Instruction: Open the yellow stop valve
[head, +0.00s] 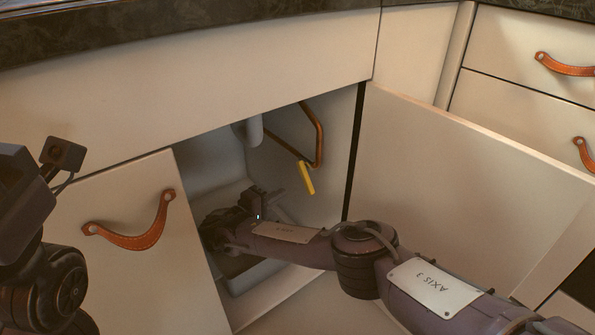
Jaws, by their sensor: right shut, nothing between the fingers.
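The yellow stop valve handle (306,178) is inside the open cabinet under the counter, at the lower end of a bent copper pipe. It points down, tilted slightly to the right. My right arm reaches into the cabinet from the lower right. Its gripper (213,231) is shut and empty, low and left of the yellow handle and apart from it. The fingertips are dark and hard to make out. My left arm is at the left edge, outside the cabinet. Its gripper (20,190) is partly cut off, and its fingers cannot be made out.
The open cabinet door (465,190) stands to the right, close to my right arm. A closed door with a leather pull (135,238) is at the left. A white drain pipe (252,130) hangs inside. A grey bin-like container (255,275) is on the cabinet floor. Drawers are at the far right.

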